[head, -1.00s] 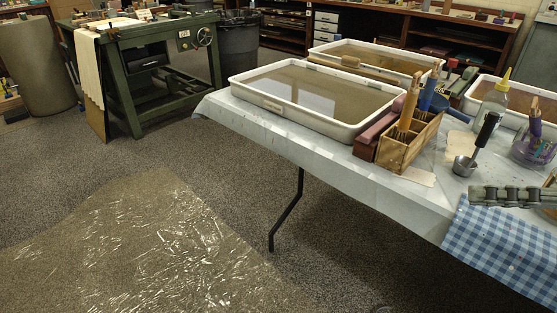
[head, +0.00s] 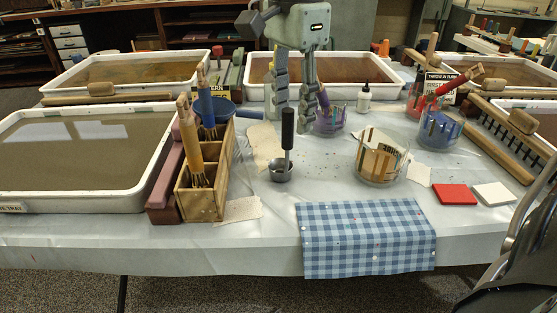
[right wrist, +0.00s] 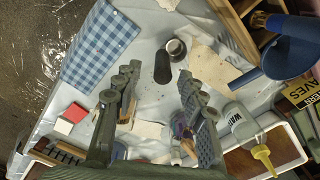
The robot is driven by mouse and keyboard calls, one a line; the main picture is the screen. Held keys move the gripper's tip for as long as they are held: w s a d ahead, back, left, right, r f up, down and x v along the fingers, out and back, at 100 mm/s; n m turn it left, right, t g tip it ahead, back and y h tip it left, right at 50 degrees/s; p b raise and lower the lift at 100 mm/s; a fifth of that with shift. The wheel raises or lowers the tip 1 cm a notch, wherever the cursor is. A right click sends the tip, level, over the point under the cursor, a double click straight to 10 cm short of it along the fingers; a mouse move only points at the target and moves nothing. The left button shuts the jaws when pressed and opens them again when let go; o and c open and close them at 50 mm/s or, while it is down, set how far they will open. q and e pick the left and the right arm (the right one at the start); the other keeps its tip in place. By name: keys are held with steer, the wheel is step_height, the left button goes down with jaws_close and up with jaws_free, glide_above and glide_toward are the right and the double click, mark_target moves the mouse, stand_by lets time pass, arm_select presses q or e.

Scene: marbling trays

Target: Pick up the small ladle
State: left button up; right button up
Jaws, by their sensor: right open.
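The small ladle (head: 281,171) stands on the covered table with its metal cup down and its black handle pointing up. In the right wrist view the ladle's cup (right wrist: 175,48) and dark handle show just beyond the fingertips. My right gripper (head: 292,127) points down from above, open, with its two fingers to either side of the handle's upper part in the head view. In the right wrist view the gripper (right wrist: 159,74) is empty, and the handle's end appears between its fingertips. Whether a finger touches the handle I cannot tell. My left gripper is not in view.
A wooden caddy (head: 203,200) with brushes stands left of the ladle. A glass jar (head: 381,160) stands right, a purple jar (head: 329,122) behind. A blue checked cloth (head: 366,238) lies in front. White trays (head: 137,197) flank the back and left.

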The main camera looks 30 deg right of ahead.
mark_target(288, 140)
steer(key=f, duration=0.6)
steer(key=shift+a, duration=0.4)
steer(key=shift+c, duration=0.6)
jaws_close()
